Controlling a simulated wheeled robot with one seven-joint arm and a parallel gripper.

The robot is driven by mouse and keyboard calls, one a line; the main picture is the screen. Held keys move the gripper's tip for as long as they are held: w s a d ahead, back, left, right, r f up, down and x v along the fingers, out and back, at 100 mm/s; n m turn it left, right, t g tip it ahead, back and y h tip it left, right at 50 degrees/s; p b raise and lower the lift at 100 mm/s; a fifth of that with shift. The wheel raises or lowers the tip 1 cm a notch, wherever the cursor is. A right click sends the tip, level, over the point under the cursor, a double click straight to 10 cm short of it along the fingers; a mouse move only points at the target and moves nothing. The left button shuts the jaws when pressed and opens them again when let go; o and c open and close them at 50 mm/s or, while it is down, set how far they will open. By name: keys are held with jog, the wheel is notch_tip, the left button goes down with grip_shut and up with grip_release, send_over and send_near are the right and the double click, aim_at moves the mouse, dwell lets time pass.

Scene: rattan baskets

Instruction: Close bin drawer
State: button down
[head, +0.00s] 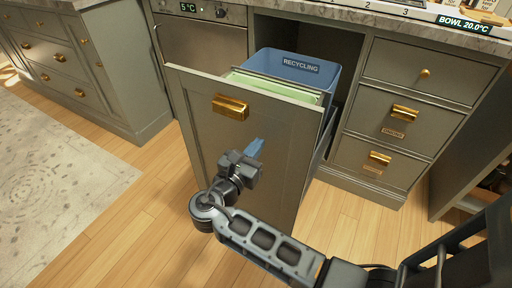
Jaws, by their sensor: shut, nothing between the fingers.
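The bin drawer (272,160) is pulled out from the cabinet, its grey-green front standing well forward of the cabinet face. A brass cup handle (230,107) is near the top of its front. Inside are a blue bin (290,66) labelled RECYCLING and a green bin (282,87) in front of it. My gripper (256,148) has blue fingers, shut and empty. It appears in front of the drawer front, below and right of the handle. I cannot tell whether the fingertips touch the panel.
Closed drawers with brass handles (398,115) are to the right. A stone countertop (400,27) runs above. Another cabinet (75,60) stands at the left. The wooden floor (125,215) left of the drawer is clear, beside a pale rug (50,170).

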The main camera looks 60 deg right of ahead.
jog(key=d, duration=0.7)
jog(key=d+p, duration=0.1)
jog(key=d, duration=0.6)
jog(key=d+p, duration=0.1)
jog(key=d, duration=0.7)
jog(key=shift+w, duration=0.3)
jog(key=b, duration=1.3)
send_near(320, 64)
jog(key=d, duration=0.5)
jog(key=shift+s+r, duration=0.2)
jog(key=shift+r, duration=0.2)
jog(key=shift+d+r+b, duration=0.1)
jog(key=shift+d+b, duration=0.6)
jog(key=shift+d, duration=0.05)
jog(key=shift+w+d+r, duration=0.1)
jog(key=shift+r, duration=0.15)
jog(key=shift+r, duration=0.1)
